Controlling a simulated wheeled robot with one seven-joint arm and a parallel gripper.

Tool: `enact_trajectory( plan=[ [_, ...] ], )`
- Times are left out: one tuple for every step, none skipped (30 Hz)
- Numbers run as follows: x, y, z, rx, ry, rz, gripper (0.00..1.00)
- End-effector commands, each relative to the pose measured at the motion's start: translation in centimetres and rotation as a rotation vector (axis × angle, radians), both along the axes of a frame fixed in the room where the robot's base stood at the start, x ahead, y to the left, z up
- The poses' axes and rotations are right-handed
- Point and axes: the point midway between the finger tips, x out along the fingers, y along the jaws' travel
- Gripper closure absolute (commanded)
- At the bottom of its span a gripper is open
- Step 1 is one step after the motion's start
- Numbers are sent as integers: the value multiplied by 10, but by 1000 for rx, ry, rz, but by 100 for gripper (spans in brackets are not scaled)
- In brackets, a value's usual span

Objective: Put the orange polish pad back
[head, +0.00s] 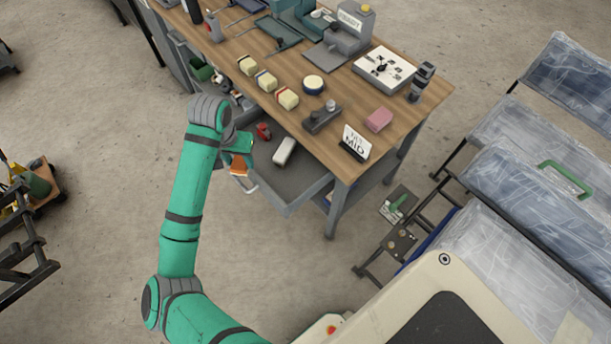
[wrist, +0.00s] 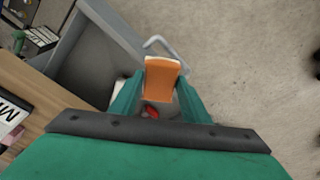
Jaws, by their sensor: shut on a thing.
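My gripper (head: 240,150) is shut on the orange polish pad (head: 238,166). In the wrist view the pad (wrist: 161,80) stands out between the two green fingers (wrist: 160,100). The pad is held near the front edge of an open grey drawer (head: 295,186) under the workbench. The drawer's grey wall (wrist: 75,40) and its bent handle (wrist: 157,42) show in the wrist view, close to the pad. I cannot tell the pad's height over the drawer. My gripper hides part of the drawer.
In the drawer lie a white block (head: 284,151) and a red item (head: 263,131). On the wooden bench (head: 345,105) stand several cream blocks (head: 288,98), a round tin (head: 313,84), a pink block (head: 379,119) and a sign (head: 355,143).

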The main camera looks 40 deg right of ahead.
Motion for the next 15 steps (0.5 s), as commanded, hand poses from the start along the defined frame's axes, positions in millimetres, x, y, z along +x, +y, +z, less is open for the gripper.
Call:
enact_trajectory(
  plan=[
    [-5,-18,10,3,-6,-51,76],
    [-10,-27,14,3,-4,-77,76],
    [-18,-41,19,1,-3,-114,76],
    [-23,-50,22,1,-3,-141,76],
    [-30,-59,25,0,-2,-170,76],
    [-40,-70,28,-1,-1,-208,76],
    [-48,-78,30,-2,1,-239,76],
    [-57,-86,31,-3,1,-268,76],
    [-70,-96,32,-4,1,-310,76],
    [-80,-102,32,-4,2,-342,76],
    [-91,-108,32,-5,2,-375,76],
    [-106,-115,30,-6,3,-416,76],
    [-118,-119,28,-6,3,-448,76],
    [-129,-122,26,-6,3,-477,76],
    [-145,-125,23,-6,4,-514,76]
  ],
)
